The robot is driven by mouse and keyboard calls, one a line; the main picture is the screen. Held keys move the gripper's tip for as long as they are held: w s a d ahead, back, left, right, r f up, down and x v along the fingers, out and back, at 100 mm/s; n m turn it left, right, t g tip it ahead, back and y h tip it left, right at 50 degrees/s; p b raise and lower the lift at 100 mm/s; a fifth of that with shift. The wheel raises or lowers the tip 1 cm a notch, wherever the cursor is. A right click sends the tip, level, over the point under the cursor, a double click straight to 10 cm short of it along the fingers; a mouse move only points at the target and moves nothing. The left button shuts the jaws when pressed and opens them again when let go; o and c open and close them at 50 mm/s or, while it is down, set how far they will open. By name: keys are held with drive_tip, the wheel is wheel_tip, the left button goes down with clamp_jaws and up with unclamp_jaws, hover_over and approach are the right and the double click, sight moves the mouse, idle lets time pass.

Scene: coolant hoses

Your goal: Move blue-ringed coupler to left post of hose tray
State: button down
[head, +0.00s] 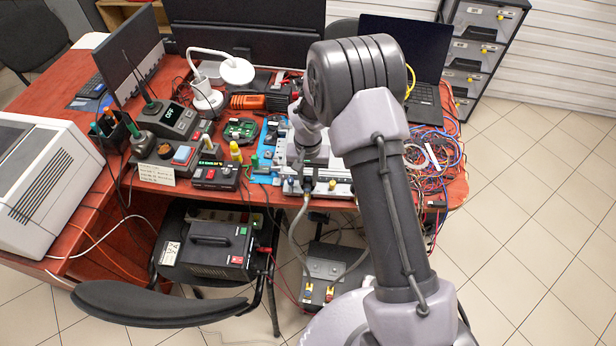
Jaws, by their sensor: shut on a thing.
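My gripper (309,178) points down at the front of a light grey unit on the red workbench. Its fingers are shut on a coupler (307,190) at the top end of a grey hose, close to the unit's front face. The fingers partly hide the coupler, and its ring is too small to make out. I cannot tell whether it is still seated on the unit. The hose (292,236) hangs down to the grey hose tray (325,269) below the bench edge. Small coloured fittings (307,290) show at the tray's near side. The tray's left post is not clearly distinguishable.
A black power supply (215,248) stands left of the tray, with a black chair back (160,303) in front. Tangled wires (432,158) lie on the bench's right. A lamp (236,72), small instruments and a laptop (405,50) crowd the bench. Tiled floor is clear at right.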

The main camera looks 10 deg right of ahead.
drive_tip(key=shift+r, duration=0.1)
drive_tip(key=shift+r+p, duration=2.2)
drive_tip(key=shift+r, duration=1.2)
drive_tip(key=shift+p, duration=0.3)
